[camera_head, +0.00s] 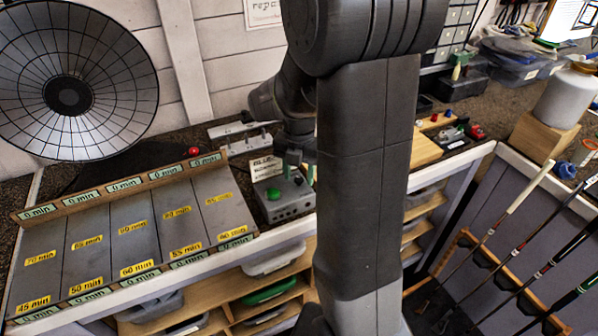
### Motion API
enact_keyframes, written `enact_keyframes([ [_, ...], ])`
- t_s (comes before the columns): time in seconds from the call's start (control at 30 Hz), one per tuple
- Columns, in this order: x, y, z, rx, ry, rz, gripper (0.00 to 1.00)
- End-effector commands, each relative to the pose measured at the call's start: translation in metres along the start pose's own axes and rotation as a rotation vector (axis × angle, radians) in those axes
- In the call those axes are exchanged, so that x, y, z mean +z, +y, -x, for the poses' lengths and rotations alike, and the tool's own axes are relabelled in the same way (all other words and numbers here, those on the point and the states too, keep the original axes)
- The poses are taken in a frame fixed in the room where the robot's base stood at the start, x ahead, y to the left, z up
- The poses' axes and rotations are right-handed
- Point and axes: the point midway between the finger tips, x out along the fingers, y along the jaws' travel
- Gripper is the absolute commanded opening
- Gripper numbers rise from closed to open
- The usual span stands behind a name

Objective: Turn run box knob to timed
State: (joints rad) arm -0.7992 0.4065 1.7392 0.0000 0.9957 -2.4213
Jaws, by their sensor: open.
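The grey run box (291,208) stands on the bench at the right end of the sloped slotted board. A green button (273,194) shows on its left side. A small printed card (266,168), starting with "BLUE", stands at its back. My gripper (299,172) is open and points down over the right part of the box top. The fingers are small and dark here, and I cannot tell whether they touch anything. I cannot make out the knob or its setting; the fingers and my arm cover that area.
A board (135,235) with yellow and green minute labels lies left of the box. A metal rail with posts (245,142) is behind the box. Golf clubs (500,215) lean in a rack at right.

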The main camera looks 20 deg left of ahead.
Motion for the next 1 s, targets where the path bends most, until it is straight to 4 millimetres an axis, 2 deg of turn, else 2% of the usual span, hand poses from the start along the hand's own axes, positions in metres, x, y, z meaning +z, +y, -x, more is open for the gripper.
enact_keyframes([
  [0.23,-0.0001,-0.0001,-0.0005,0.000,0.000,0.000,0.42],
  [0.43,0.0000,0.0000,-0.0002,0.000,0.000,0.000,0.02],
  [0.47,0.0000,0.0000,-0.0002,0.000,0.000,0.000,0.00],
  [0.77,0.0001,0.0000,-0.0001,0.000,0.000,-0.035,0.00],
  [1.0,0.0002,0.0002,0.0000,0.001,-0.001,-0.168,0.00],
])
